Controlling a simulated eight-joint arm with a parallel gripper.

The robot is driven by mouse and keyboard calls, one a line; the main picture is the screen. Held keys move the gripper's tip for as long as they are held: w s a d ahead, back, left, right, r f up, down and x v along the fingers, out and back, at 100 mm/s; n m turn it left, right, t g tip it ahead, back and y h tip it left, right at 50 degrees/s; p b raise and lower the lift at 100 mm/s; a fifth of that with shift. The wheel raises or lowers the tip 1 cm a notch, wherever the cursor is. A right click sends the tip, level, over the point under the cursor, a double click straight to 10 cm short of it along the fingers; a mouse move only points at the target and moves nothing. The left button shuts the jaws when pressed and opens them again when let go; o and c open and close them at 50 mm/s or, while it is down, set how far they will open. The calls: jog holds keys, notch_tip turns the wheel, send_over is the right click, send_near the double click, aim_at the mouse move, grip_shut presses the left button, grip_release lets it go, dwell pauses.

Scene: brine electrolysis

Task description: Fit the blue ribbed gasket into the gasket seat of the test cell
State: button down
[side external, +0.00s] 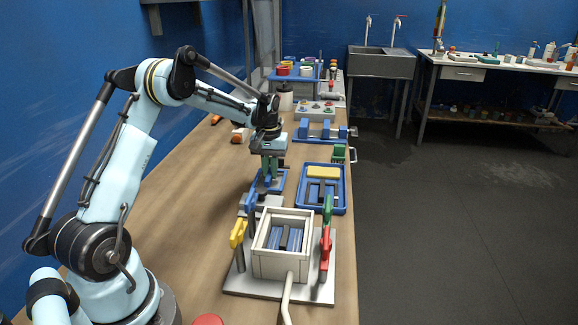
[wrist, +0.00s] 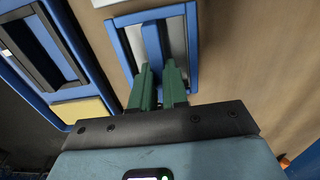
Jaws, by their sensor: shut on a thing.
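My gripper (side external: 271,166), with green fingers, points down over a small blue-rimmed tray (side external: 283,183) in the middle of the bench. In the wrist view the fingers (wrist: 159,88) are shut on a blue bar-like piece (wrist: 152,42), which appears to be the gasket. It lies within the outline of the blue-rimmed tray (wrist: 194,40) with its pale floor; whether it touches the floor I cannot tell. The pale box of the test cell (side external: 284,264) stands at the front, open on top, with blue slabs and a dark gap between them inside.
A blue tray (side external: 344,205) with a yellow block (side external: 323,172) and a dark-framed part lies right of my gripper. Yellow (side external: 237,234), red (side external: 326,245), green and blue clamps surround the cell. A blue fixture (side external: 322,132) stands behind. Bare bench lies to the left.

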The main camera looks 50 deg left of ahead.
jog(key=r, duration=0.2)
jog(key=d+r, duration=0.1)
jog(key=r, duration=0.1)
jog(key=shift+d+r, duration=0.15)
jog(key=shift+r, duration=0.1)
jog(key=s+d+r, duration=0.2)
jog(key=d+r, duration=0.3)
jog(key=d, duration=0.4)
jog(key=s+d+r, duration=0.2)
jog(key=d+r, duration=0.2)
jog(key=d, duration=0.6)
jog(key=s+d+r, duration=0.4)
jog(key=s+d, duration=1)
jog(key=s, duration=0.1)
send_over(285, 233)
notch_tip(285, 233, down, 7)
jog(key=shift+f, duration=2.1)
jog(key=shift+f, duration=0.1)
